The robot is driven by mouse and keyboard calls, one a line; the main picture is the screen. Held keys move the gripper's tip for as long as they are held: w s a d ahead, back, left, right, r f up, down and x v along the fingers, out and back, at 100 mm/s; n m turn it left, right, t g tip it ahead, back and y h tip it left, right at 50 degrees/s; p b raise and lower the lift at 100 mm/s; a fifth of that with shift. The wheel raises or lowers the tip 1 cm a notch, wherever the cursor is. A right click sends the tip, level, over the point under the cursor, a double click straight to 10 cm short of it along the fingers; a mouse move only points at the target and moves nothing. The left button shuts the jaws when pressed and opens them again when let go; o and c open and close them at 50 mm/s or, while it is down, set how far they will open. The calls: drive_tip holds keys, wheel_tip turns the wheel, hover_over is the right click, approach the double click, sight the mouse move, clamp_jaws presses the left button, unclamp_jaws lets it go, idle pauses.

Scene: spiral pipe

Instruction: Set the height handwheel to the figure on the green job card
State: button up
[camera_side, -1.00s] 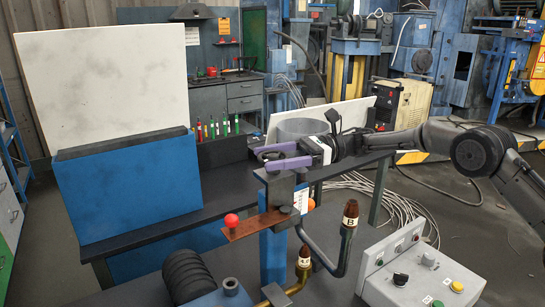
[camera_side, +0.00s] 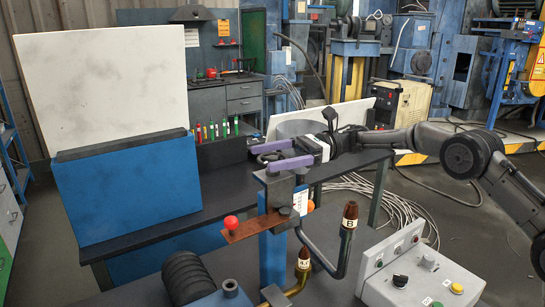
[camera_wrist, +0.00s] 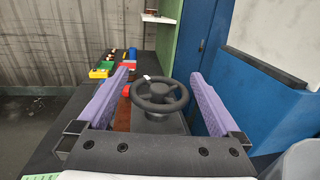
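A dark handwheel (camera_wrist: 160,95) with spokes and a small white mark on its rim shows in the wrist view. It sits on a dark housing (camera_wrist: 159,122). My gripper (camera_wrist: 159,78) is open, with its purple fingers on the left and right of the wheel and apart from it. In the side view my gripper (camera_side: 262,157) is just above a dark block on a blue post (camera_side: 272,255); the wheel cannot be made out there. No green job card with a readable figure shows. A pale green strip (camera_wrist: 42,177) at the wrist view's bottom edge is cut off.
A rusty bar with a red ball (camera_side: 231,222) sticks out left of the post. Brown-tipped levers (camera_side: 350,214) stand right of it. A control box (camera_side: 420,275) is at lower right. A blue stand (camera_side: 125,185) with a white board is at left.

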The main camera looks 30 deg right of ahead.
sight(272, 157)
wheel_tip(272, 157, up, 3)
drive_tip(key=shift+r, duration=0.1)
drive_tip(key=s+d+r, duration=0.3)
drive_tip(key=s+r, duration=0.7)
drive_tip(key=s, duration=0.3)
drive_tip(key=shift+s+d, duration=0.3)
drive_tip(key=shift+d, duration=0.05)
